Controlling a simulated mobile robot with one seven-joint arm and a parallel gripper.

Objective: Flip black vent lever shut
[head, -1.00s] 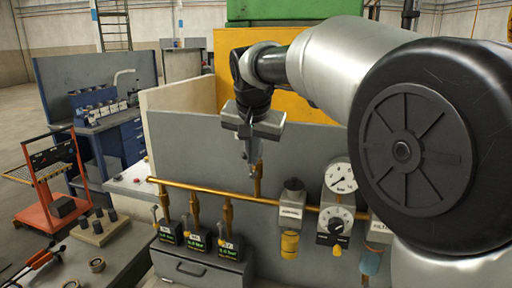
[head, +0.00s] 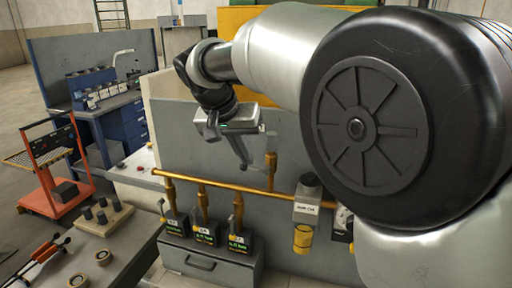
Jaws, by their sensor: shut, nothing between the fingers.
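My gripper (head: 243,165) is shut and empty, its fingers pointing down in front of the grey panel, above the brass pipe (head: 225,186). It is just left of an upright brass stub (head: 271,168) on that pipe. I cannot make out a black vent lever for certain; it may be hidden behind my arm or too small to tell.
A yellow cup (head: 303,238) hangs below the valve unit. My arm covers the right side. A bench with black pegs (head: 101,215) stands at left.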

